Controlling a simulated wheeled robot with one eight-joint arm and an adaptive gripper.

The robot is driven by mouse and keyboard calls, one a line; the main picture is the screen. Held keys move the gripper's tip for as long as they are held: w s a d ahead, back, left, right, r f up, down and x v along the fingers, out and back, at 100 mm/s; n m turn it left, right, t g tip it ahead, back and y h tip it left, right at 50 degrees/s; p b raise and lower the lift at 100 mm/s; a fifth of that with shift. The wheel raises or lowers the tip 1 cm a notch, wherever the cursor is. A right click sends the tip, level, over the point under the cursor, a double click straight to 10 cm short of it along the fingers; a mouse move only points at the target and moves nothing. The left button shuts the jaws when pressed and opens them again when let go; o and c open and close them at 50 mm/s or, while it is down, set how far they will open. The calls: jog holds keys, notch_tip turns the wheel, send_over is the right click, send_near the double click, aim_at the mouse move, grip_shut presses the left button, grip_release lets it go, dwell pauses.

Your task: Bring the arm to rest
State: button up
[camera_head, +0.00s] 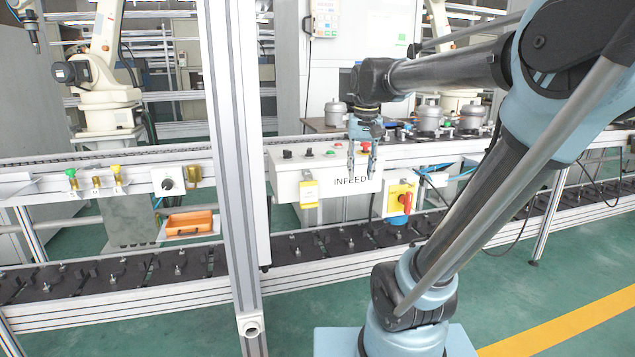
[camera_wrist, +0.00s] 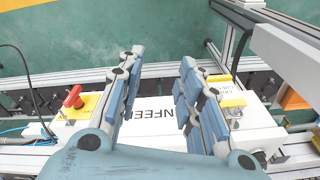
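My arm reaches up from its base at lower right and bends over towards the conveyor. My gripper (camera_head: 361,162) points down in front of the white INFEED control box (camera_head: 325,205). In the wrist view, my gripper (camera_wrist: 155,68) shows two blue-grey fingers spread apart with a clear gap. Nothing is between them. The INFEED box (camera_wrist: 155,138) lies beyond the fingers, its lettering partly hidden by them. I cannot tell how far the fingertips are from the box.
A red rotary switch on a yellow plate (camera_head: 400,200) is right of the gripper. An aluminium post (camera_head: 232,150) stands left of it. Silver compressor pots (camera_head: 428,117) stand behind on the upper line. A lower conveyor (camera_head: 160,268) runs across. Green floor is open in front.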

jog(key=s+d+f, duration=0.3)
jog(key=s+f, duration=0.4)
jog(key=f, duration=0.3)
jog(key=s+d+f+t, duration=0.1)
jog(key=s+d+f, duration=0.2)
jog(key=s+f, duration=0.5)
notch_tip(320, 180, down, 3)
jog(key=shift+s+d+r+n, duration=0.1)
jog(key=shift+s+d+n, duration=0.15)
jog(key=shift+d+n, duration=0.05)
jog(key=shift+w+f, duration=0.2)
jog(key=shift+w, duration=0.3)
